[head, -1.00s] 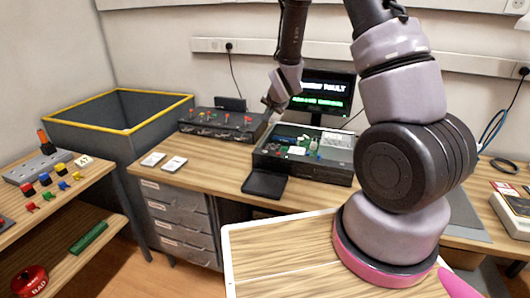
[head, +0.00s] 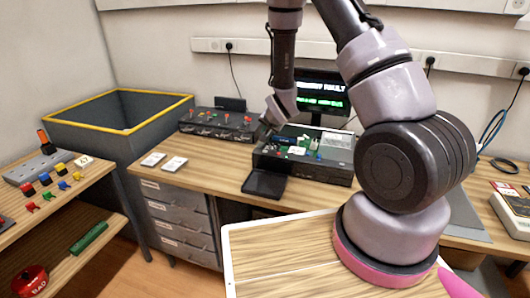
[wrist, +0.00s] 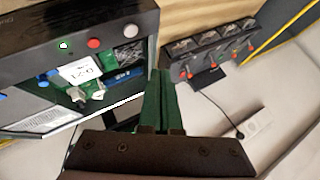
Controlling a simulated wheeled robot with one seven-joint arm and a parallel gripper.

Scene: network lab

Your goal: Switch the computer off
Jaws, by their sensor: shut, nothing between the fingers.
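The computer (head: 330,172) is an open-topped black case on the desk, with circuit boards showing inside. In the wrist view its dark front panel (wrist: 30,62) carries a small green-lit spot (wrist: 65,44), a red round button (wrist: 94,43) and a pale round button (wrist: 131,30). The monitor (head: 322,90) behind it is lit, with white and green text, partly hidden by my arm. My gripper (head: 265,134) is at the left end of the case. In the wrist view its green fingers (wrist: 160,78) are together and empty, beside the case's button end; contact cannot be told.
A black unit with red switches (head: 218,123) stands left of the computer, also seen in the wrist view (wrist: 212,52). A flat black pad (head: 264,184) lies in front of the case. Two small pale cards (head: 174,164) lie on the desk's left. A yellow-rimmed bin (head: 90,127) stands far left.

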